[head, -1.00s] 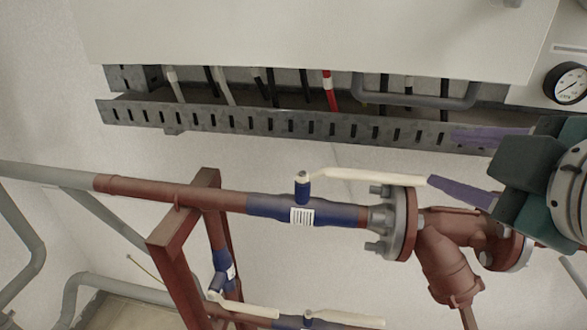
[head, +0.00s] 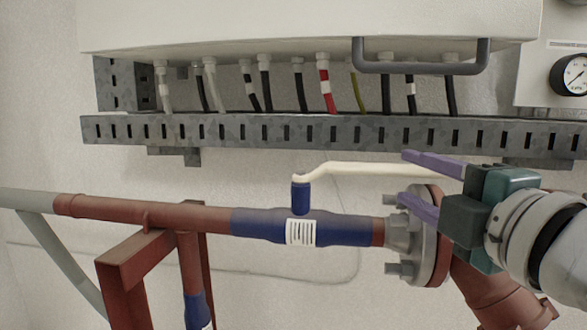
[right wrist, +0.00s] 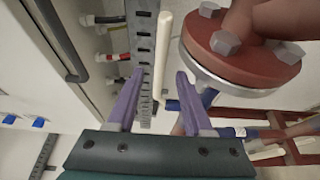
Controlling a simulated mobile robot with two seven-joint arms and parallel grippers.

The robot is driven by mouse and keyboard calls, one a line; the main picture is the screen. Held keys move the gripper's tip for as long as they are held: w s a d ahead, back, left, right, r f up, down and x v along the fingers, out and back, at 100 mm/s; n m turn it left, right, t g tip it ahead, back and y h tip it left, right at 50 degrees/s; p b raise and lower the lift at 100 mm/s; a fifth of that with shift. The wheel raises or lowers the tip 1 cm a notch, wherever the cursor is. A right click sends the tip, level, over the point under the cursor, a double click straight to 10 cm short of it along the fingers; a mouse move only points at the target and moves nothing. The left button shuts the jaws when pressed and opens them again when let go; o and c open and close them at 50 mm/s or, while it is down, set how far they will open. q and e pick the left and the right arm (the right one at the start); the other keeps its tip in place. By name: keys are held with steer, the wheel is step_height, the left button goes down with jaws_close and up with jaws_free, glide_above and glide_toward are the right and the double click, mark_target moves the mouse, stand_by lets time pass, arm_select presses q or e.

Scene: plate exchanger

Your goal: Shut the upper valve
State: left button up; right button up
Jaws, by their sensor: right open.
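The upper valve (head: 300,228) is a blue body with a white label on the horizontal red-brown pipe. Its cream lever (head: 350,168) leaves the blue stem and points right, roughly along the pipe. My right gripper (head: 403,176) is open at the lever's free end, with one purple finger above it and one below. In the right wrist view the lever (right wrist: 164,45) shows between the two spread fingertips (right wrist: 161,75), and I see no clear contact. My left gripper is not in view.
A bolted flange (head: 430,235) sits just below and behind my right gripper. A slotted grey cable tray (head: 330,134) runs above the lever, with cables and a cabinet (head: 250,25) over it. A red frame (head: 135,260) stands lower left. A gauge (head: 572,75) is at right.

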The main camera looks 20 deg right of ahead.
mark_target(397, 173)
steer(key=w, duration=0.3)
steer(key=w+d, duration=0.1)
steer(key=w, duration=0.1)
steer(key=shift+w, duration=0.3)
steer(key=shift+c, duration=0.3)
jaws_close()
stand_by(0.8)
